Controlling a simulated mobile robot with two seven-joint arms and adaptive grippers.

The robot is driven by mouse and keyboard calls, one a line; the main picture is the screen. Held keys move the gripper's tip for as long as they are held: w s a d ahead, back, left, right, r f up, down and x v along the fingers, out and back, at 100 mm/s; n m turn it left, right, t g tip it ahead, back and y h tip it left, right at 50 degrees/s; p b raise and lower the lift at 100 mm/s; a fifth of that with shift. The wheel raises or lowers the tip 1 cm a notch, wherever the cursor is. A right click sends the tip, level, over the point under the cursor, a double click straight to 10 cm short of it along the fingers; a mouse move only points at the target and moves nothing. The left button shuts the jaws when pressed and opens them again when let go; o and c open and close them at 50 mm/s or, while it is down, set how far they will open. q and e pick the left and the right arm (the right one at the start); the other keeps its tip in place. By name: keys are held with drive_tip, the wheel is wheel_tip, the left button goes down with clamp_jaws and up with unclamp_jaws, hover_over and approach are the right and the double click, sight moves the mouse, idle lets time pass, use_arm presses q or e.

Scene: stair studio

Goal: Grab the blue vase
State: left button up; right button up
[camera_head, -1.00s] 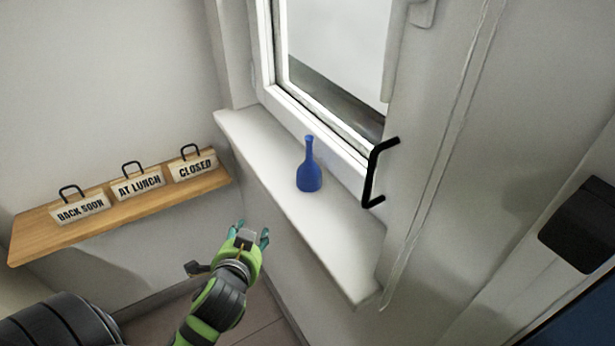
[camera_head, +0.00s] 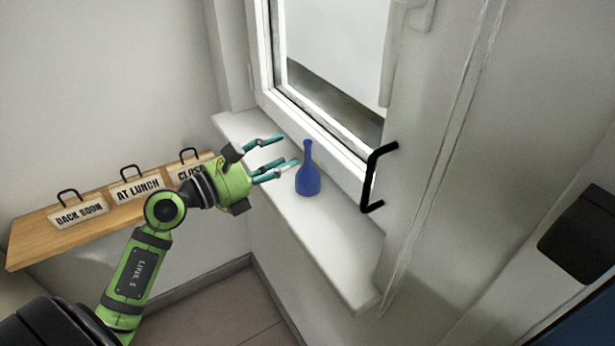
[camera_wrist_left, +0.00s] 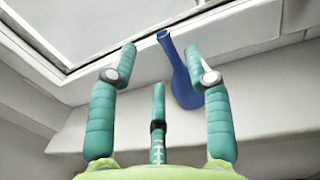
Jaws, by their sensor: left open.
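The blue vase (camera_head: 308,176) stands upright on the white window sill (camera_head: 325,243) in the head view. It has a round body and a thin neck. My left gripper (camera_head: 287,151) is open and empty just left of the vase, its teal fingers pointing toward it. In the left wrist view the vase (camera_wrist_left: 183,76) shows ahead of the open fingers (camera_wrist_left: 160,62), right of the middle, partly behind the right finger. I cannot tell whether a finger touches it. My right gripper is not in view.
The window frame (camera_head: 335,140) rises behind the vase, with a black handle (camera_head: 372,178) to its right. A wooden shelf (camera_head: 35,243) at left carries signs with black loops; my left arm passes in front of it. The sill's front part is clear.

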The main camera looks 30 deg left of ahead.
sight(307, 149)
use_arm(q)
drive_tip(key=p+x, duration=0.1)
drive_tip(key=x, duration=0.1)
drive_tip(key=p+x, duration=0.1)
drive_tip(key=x, duration=0.1)
drive_tip(key=p+x, duration=0.1)
drive_tip(key=x, duration=0.1)
drive_tip(key=shift+w+d+f, duration=0.1)
drive_tip(key=shift+d+f, duration=0.15)
drive_tip(key=shift+f, duration=0.05)
drive_tip(key=shift+w+d+f, duration=0.1)
drive_tip(key=shift+w, duration=0.2)
drive_tip(key=shift+s, duration=0.15)
clamp_jaws()
